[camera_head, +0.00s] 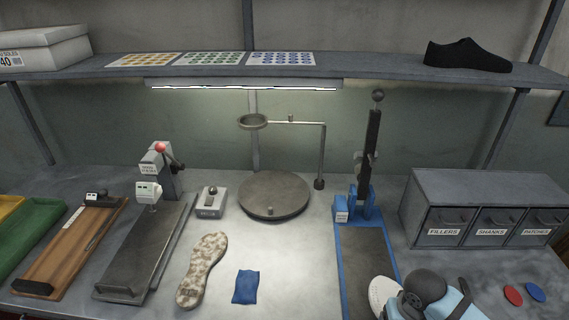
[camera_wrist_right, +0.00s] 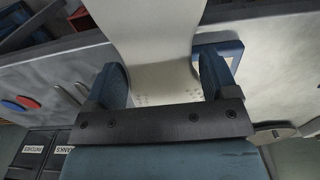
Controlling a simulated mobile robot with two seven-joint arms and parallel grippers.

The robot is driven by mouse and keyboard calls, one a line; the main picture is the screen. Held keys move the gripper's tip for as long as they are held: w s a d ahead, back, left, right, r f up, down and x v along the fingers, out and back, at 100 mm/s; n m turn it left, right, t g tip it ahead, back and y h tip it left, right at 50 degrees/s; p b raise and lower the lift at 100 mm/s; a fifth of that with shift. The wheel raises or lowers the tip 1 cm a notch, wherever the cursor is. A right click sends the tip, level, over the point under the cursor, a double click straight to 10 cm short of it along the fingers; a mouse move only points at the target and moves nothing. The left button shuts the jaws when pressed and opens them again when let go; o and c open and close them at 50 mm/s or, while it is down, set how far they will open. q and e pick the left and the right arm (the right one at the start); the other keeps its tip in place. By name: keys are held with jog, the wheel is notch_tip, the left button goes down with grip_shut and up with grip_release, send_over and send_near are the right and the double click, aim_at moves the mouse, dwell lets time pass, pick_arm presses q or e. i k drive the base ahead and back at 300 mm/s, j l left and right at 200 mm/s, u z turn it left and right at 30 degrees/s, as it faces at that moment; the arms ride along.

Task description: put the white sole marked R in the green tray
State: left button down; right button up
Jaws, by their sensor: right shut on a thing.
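A white sole (camera_wrist_right: 155,35) sits between the two fingers of my right gripper (camera_wrist_right: 162,88) in the right wrist view, and the gripper is shut on it. In the head view the sole's pale rounded end (camera_head: 381,292) shows beside my right wrist, near the front edge of the bench; the rest is hidden behind my arm. I cannot read an R mark on it. The green tray (camera_head: 38,226) is at the far left of the bench, partly cut off by the picture edge. My left gripper is not in view.
A speckled sole (camera_head: 203,268) and a blue pad (camera_head: 246,287) lie at the front middle. Two gauges (camera_head: 145,250) and (camera_head: 75,240) stand by the tray. A round turntable (camera_head: 274,194), blue-framed press (camera_head: 368,240) and drawer unit (camera_head: 480,205) stand behind.

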aim_at(19, 241)
jog(key=k+u, duration=0.1)
jog(key=k, duration=0.8)
jog(key=j+u, duration=0.2)
jog(key=u, duration=1.15)
jog(key=i+j, duration=0.15)
jog(key=i, duration=0.2)
jog(key=i+j+u, duration=0.1)
jog(key=i, duration=0.3)
jog(key=i+j, duration=0.4)
jog(key=i, duration=0.4)
jog(key=i+j, duration=0.2)
jog(key=i, duration=0.4)
jog(key=i+j, duration=0.2)
jog(key=i, duration=0.35)
jog(key=u, duration=0.05)
